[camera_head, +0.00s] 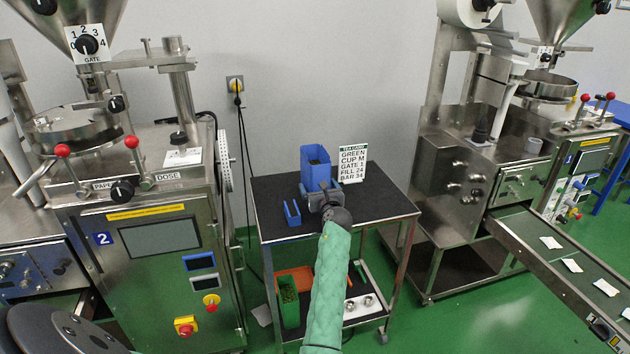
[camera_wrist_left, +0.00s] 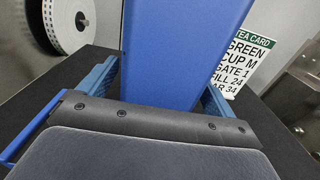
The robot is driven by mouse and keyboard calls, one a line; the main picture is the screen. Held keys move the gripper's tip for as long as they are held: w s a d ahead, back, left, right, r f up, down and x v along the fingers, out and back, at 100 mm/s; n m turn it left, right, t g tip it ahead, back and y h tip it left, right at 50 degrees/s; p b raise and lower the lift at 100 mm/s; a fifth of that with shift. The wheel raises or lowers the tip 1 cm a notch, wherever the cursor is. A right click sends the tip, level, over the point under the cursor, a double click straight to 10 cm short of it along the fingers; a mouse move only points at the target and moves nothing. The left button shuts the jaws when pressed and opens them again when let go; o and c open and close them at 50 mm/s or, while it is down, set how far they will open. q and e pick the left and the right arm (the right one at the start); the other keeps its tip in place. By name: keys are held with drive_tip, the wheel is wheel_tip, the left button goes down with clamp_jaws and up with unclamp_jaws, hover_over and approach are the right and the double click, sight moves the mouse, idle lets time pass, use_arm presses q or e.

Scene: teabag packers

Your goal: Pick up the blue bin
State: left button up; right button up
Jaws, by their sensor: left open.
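The blue bin (camera_head: 316,163) stands upright on the black top of the cart (camera_head: 385,205), with dark contents inside. My left gripper (camera_head: 320,186) is at the near side of the bin, low down. In the left wrist view the blue bin (camera_wrist_left: 180,50) rises between the two blue fingers of my left gripper (camera_wrist_left: 160,88). The fingers are open, one on each side of it. Whether they touch its sides is hard to tell. The bin's lower part is hidden behind the gripper body. My right gripper is not in view.
A small blue holder (camera_head: 292,214) lies left of the gripper. A green bin (camera_head: 289,303) is on the lower shelf. Machines stand left (camera_head: 165,235) and right (camera_head: 470,180) of the cart. The cart top's right side is clear.

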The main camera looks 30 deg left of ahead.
use_arm(q)
drive_tip(key=shift+w+a, duration=0.25)
drive_tip(key=shift+a, duration=0.1)
drive_tip(key=c, duration=1.5)
